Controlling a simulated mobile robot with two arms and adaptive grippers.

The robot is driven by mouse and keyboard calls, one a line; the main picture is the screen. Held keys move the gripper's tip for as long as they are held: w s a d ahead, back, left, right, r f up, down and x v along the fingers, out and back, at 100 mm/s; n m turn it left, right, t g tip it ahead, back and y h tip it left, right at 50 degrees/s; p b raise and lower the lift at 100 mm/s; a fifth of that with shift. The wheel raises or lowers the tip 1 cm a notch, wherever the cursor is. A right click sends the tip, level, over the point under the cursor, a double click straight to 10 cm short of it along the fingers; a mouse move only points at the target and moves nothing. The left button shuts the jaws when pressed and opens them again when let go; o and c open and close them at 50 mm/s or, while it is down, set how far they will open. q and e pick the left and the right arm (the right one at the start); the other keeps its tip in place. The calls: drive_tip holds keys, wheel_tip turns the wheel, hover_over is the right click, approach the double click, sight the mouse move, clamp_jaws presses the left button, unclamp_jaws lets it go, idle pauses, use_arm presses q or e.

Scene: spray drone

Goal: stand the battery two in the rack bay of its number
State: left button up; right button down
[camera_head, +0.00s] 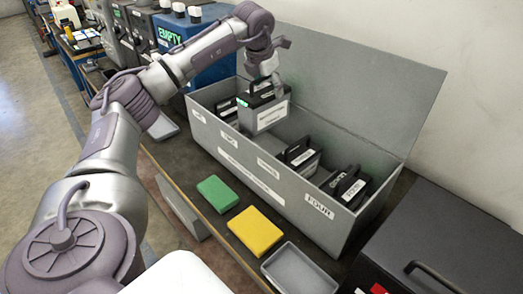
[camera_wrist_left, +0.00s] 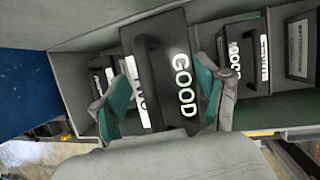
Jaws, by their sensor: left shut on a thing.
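Battery two (camera_head: 264,115) is a grey block with a black handled top and a white front label. My left gripper (camera_head: 274,84) is shut on its top, from above. In the left wrist view, the gripper (camera_wrist_left: 165,98) has teal pads on both sides of the battery's black top (camera_wrist_left: 165,62), which reads GOOD and seemingly TWO. The battery is upright over the left-middle part of the grey rack (camera_head: 283,190). I cannot tell how far its bottom is inside a bay. The rack's front labels are small; only FOUR reads clearly. My right gripper is not in view.
Other batteries stand in the rack: one at the left end (camera_head: 227,108), one right of middle (camera_head: 301,154), one by FOUR (camera_head: 348,186). The raised lid (camera_head: 350,85) stands behind. Green (camera_head: 217,194) and yellow (camera_head: 255,231) blocks and a grey tray (camera_head: 298,270) lie in front.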

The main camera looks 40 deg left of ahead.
sight(259, 100)
use_arm(q)
wheel_tip(259, 100, down, 4)
drive_tip(key=shift+w+r+b, duration=0.1)
drive_tip(key=shift+b, duration=0.75)
drive_tip(key=shift+f, duration=0.35)
drive_tip(key=shift+f+p, duration=0.55)
drive_tip(key=shift+f, duration=4.2)
drive_tip(key=o, duration=1.5)
drive_tip(key=shift+d+f, duration=0.1)
drive_tip(key=shift+f, duration=0.15)
drive_tip(key=shift+c, duration=0.2)
drive_tip(key=o, duration=0.4)
drive_tip(key=shift+r, duration=0.1)
drive_tip(key=shift+c, duration=0.2)
drive_tip(key=b+v, duration=0.1)
drive_tip(key=v, duration=1.1)
drive_tip(key=shift+b, duration=0.35)
